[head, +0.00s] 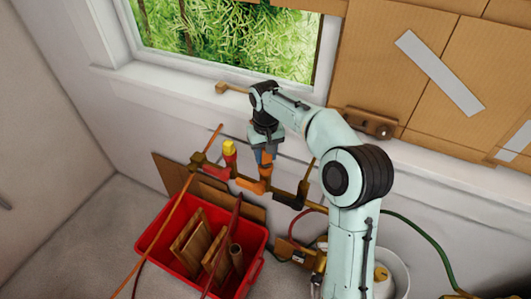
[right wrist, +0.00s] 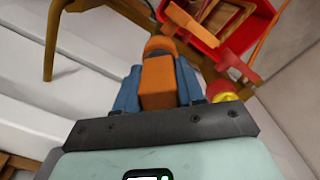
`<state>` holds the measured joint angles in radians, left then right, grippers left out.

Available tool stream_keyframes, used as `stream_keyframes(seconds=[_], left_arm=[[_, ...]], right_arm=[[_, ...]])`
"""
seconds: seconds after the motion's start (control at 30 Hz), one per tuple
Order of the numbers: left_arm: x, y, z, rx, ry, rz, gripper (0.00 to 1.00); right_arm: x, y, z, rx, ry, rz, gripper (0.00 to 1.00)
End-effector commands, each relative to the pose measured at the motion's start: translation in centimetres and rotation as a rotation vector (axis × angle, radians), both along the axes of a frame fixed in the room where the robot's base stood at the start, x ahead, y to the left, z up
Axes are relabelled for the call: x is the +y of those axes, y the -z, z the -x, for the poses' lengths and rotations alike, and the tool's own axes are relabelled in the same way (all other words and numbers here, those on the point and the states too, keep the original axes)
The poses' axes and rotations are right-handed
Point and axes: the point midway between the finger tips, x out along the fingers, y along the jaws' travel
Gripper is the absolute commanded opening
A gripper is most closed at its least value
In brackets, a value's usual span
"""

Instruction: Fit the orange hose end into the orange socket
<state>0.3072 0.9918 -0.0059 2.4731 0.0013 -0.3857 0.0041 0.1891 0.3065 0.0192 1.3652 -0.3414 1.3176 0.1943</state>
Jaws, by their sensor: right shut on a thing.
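My right gripper (head: 264,153) points down at the pipe below the window. Its blue fingers are shut on an orange block-shaped piece, the orange hose end (right wrist: 158,82), seen between the fingers in the right wrist view. The orange socket (head: 258,186) is on the pipe directly below the gripper in the head view. The hose end is in line above it; I cannot tell whether they touch. A thin orange hose (head: 176,205) runs from the lower left up past the pipe's left end; its link to the held piece is unclear. My left gripper is not in view.
A yellow-topped red fitting (head: 230,152) stands on the pipe left of the socket. A red crate (head: 152,238) with wooden pieces sits on the floor below. A dark red hose (head: 228,230) hangs over it. A white bucket (head: 398,270) and a green hose (head: 432,245) are at right.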

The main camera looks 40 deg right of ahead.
Motion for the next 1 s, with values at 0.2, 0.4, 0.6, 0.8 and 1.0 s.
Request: stream_keyframes(seconds=[0.2,0.4,0.6,0.8,1.0], left_arm=[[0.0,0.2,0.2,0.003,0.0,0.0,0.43],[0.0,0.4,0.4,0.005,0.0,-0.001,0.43],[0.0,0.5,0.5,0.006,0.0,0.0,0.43],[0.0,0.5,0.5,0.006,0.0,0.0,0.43],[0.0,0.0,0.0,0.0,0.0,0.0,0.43]], right_arm=[[0.0,0.5,0.0,0.0,0.0,0.0,0.01],[0.0,0.9,0.0,0.001,0.0,0.0,0.01],[0.0,1.1,0.0,0.0,0.0,0.0,0.49],[0.0,1.1,0.0,0.0,0.0,0.0,0.49],[0.0,0.4,-0.1,0.0,0.0,0.0,0.49]])
